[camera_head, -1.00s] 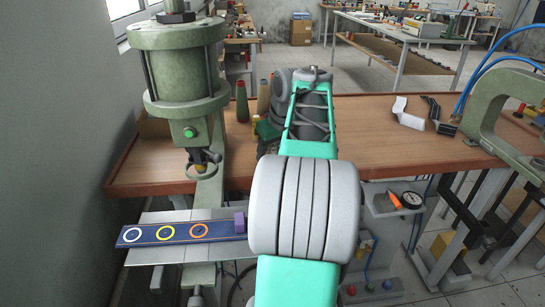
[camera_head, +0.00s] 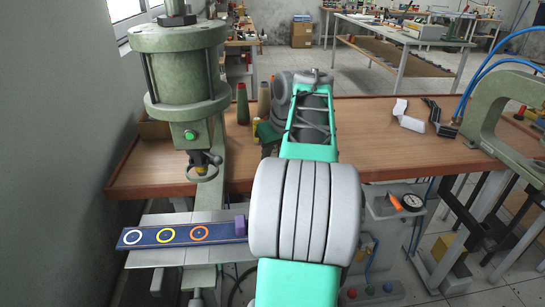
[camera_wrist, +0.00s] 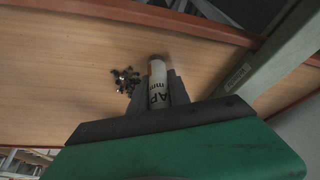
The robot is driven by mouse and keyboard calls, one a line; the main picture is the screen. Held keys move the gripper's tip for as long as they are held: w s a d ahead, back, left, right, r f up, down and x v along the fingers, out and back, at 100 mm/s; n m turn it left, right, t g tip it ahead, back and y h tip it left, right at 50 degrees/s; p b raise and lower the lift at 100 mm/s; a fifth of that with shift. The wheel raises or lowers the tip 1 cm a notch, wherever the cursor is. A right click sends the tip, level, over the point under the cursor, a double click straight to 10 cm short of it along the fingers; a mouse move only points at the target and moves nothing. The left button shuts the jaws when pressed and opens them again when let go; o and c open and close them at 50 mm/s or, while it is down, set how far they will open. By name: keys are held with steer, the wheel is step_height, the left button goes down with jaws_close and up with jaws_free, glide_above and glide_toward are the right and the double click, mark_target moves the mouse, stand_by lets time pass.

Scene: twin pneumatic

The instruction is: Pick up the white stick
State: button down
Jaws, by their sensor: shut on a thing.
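The white stick (camera_wrist: 157,72) shows in the wrist view as a short white cylinder with dark lettering and a brownish end. My gripper (camera_wrist: 159,88) is shut on it, with a dark finger on each side. The far end of the stick sticks out past the fingertips, over the wooden tabletop (camera_wrist: 60,60). I cannot tell whether it touches the wood. In the head view my arm hides most of the gripper, and I cannot make out the stick clearly there.
Small dark pieces (camera_wrist: 124,78) lie left of the stick. In the head view, a green press (camera_head: 180,70) stands at left, cones (camera_head: 242,103) stand near my gripper, and a green frame with blue hoses (camera_head: 495,100) is at right.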

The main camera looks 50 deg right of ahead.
steer(key=shift+r, duration=0.15)
steer(key=shift+r, duration=0.3)
step_height(320, 180, up, 3)
steer(key=shift+f+p, duration=0.1)
steer(key=shift+p, duration=0.7)
steer(key=s+a+r+p, duration=0.1)
steer(key=s+r+p, duration=0.1)
steer(key=s+r, duration=0.2)
steer(key=s+a+r+p, duration=0.2)
steer(key=s+r, duration=0.3)
steer(key=s, duration=0.4)
steer(key=shift+s+r+p, duration=0.15)
steer(key=shift+s+p, duration=0.2)
steer(key=shift+p, duration=0.1)
